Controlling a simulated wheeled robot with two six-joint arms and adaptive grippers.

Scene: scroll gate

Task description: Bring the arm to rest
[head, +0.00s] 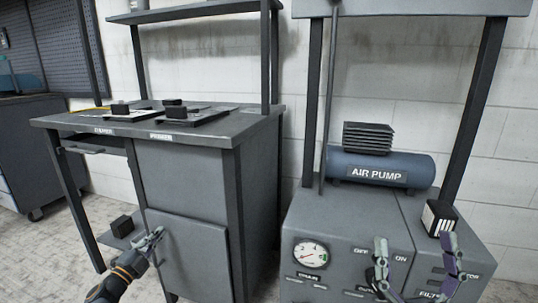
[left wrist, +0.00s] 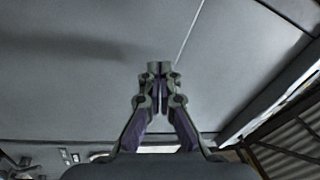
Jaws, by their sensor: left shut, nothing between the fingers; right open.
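My left gripper (head: 153,238) is at the lower left in the head view, in front of the grey workbench's lower cabinet door (head: 190,258). Its fingers are shut with nothing between them; the left wrist view (left wrist: 160,75) shows the fingertips together before a flat grey surface. I cannot tell whether the fingertips touch the door. My right gripper (head: 416,262) is at the lower right in front of the air pump cabinet, with its two fingers wide apart and empty.
The workbench top (head: 245,125) holds several dark blocks on plates. A dark block (head: 122,226) is left of the door. The blue air pump (head: 385,168) stands on a cabinet with a gauge (head: 310,254). A black-and-white box (head: 439,217) is near the right gripper. Floor shows at left.

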